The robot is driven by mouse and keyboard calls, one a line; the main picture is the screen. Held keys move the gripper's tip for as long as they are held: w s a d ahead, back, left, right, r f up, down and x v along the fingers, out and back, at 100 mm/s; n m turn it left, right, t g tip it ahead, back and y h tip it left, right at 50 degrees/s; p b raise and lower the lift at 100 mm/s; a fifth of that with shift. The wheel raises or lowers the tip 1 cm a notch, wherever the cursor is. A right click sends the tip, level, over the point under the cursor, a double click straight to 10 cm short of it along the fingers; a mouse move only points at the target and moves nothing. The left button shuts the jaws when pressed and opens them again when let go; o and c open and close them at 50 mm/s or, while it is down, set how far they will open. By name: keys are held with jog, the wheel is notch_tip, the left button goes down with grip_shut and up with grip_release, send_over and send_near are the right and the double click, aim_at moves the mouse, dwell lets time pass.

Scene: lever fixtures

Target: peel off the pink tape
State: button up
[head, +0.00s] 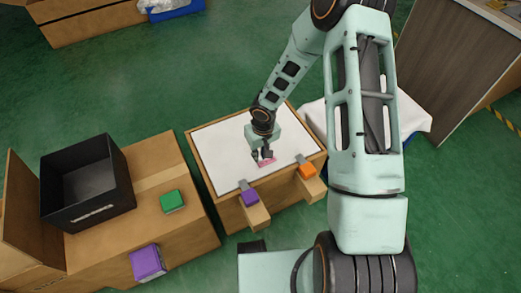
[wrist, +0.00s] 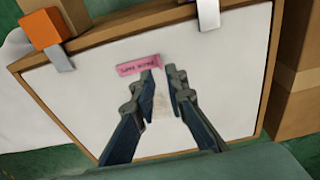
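The pink tape (head: 266,162) is a short strip with dark lettering, flat on the white top of a wood-edged board (head: 223,158). In the wrist view the tape (wrist: 137,66) lies just beyond my fingertips, with its right end by the left finger. I cannot tell whether a finger touches the tape.
A purple block (head: 250,197) and an orange block (head: 307,170) are on clips at the board's near edge. To the left, a cardboard box (head: 185,226) carries a black bin (head: 85,185), a green block (head: 172,201) and a purple box (head: 147,263). Green floor is clear behind the board.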

aim_at(259, 164)
jog(key=f, duration=0.2)
jog(key=f+b, duration=0.1)
jog(key=f, duration=0.2)
jog(key=shift+w+a+f, duration=0.1)
jog(key=shift+w+f, duration=0.25)
jog(key=shift+f, duration=0.05)
jog(key=shift+c, duration=0.2)
grip_shut()
jog(key=shift+r, duration=0.7)
dwell(0.7)
jog(key=shift+r+p, duration=1.5)
jog(key=shift+r, duration=0.45)
